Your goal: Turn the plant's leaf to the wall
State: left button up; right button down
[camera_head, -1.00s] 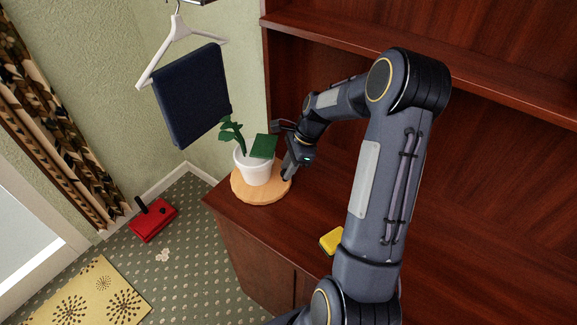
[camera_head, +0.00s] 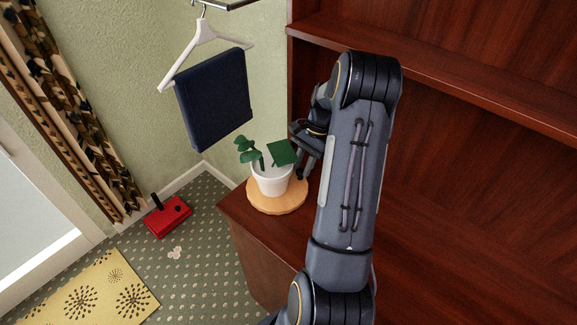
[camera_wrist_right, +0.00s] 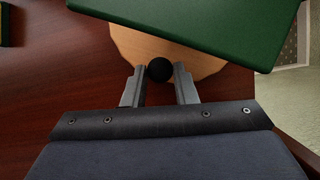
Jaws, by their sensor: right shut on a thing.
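The plant has a white pot (camera_head: 272,181) on a round light-wood disc (camera_head: 277,205), near the left end of the dark wood cabinet top. My right gripper (camera_head: 302,171) is at the disc's back right edge, beside the pot. In the right wrist view its fingers (camera_wrist_right: 159,86) are shut on a round black knob (camera_wrist_right: 159,69) at the disc (camera_wrist_right: 126,42); the green leaf (camera_wrist_right: 210,22) hangs close above. My left gripper is not in view.
A navy cloth (camera_head: 213,100) on a white hanger (camera_head: 203,34) hangs by the green wall (camera_head: 115,75), behind the plant. A shelf edge (camera_head: 430,75) runs behind my right arm.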

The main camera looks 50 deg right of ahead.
aim_at(293, 174)
jog(key=shift+w+d+n+g+p, duration=0.2)
jog(key=shift+w+n+g, duration=0.3)
jog(key=shift+w+n, duration=0.6)
jog(key=shift+w+d+n+g+p, duration=0.15)
jog(key=shift+w+n+g, duration=0.45)
jog(key=shift+n, duration=0.8)
jog(key=shift+w, duration=0.15)
jog(key=c, duration=1.2)
grip_release()
jog(key=shift+o, duration=0.2)
jog(key=b+v, duration=0.1)
jog(key=v, duration=0.6)
jog(key=shift+r, duration=0.4)
